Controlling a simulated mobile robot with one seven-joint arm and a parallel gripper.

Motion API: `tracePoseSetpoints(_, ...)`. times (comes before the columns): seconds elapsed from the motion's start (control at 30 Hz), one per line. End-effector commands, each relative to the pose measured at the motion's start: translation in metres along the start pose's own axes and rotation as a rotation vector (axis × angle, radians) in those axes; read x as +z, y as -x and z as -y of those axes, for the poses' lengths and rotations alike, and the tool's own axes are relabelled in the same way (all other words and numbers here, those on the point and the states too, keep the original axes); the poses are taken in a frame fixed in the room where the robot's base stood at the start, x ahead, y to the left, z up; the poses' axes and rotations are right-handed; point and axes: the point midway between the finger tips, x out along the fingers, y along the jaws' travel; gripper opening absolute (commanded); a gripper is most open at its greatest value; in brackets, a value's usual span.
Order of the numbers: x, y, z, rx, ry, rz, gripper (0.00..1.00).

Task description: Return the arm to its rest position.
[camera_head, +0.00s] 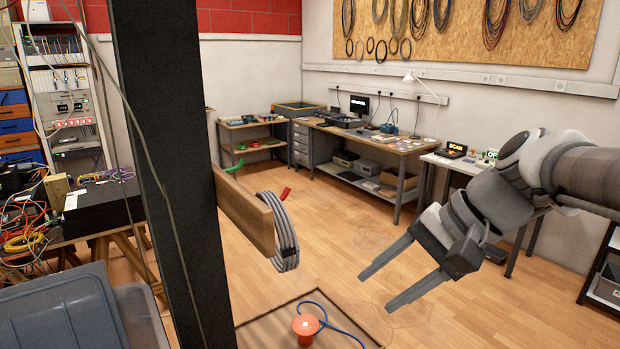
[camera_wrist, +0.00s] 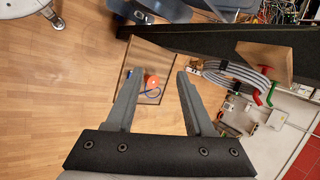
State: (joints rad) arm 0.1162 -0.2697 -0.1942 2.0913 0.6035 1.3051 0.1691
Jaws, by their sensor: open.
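My gripper (camera_head: 391,279) is open and empty, reaching in from the right in the head view, with its two grey fingers pointing down and to the left. Its spread fingers also show in the wrist view (camera_wrist: 160,95), with bare floor and a board between and beyond them. A coil of grey cable (camera_head: 283,232) hangs from a wooden board (camera_head: 245,210) with red and green hooks, left of my gripper. The coil is apart from the fingers. It also shows in the wrist view (camera_wrist: 238,76), right of the fingers.
A dark post (camera_head: 165,150) stands left of the coil. An orange object (camera_head: 305,325) with a blue cable sits on a low board (camera_head: 262,332). A workbench (camera_head: 375,142) lines the back wall. A cluttered table with a black box (camera_head: 103,207) stands left. Wooden floor is clear mid-room.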

Motion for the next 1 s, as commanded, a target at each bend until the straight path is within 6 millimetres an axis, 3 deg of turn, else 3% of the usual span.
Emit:
tracePoseSetpoints(0.03, 0.014, -0.004, -0.011, 0.050, 0.076, -0.040, 0.53)
tracePoseSetpoints(0.2, 0.038, -0.014, -0.051, 0.235, 0.349, -0.191, 0.53)
tracePoseSetpoints(0.4, 0.046, -0.017, -0.083, 0.403, 0.629, -0.342, 0.53)
tracePoseSetpoints(0.6, 0.047, -0.016, -0.094, 0.474, 0.752, -0.408, 0.53)
tracePoseSetpoints(1.0, 0.046, -0.016, -0.095, 0.479, 0.758, -0.410, 0.53)
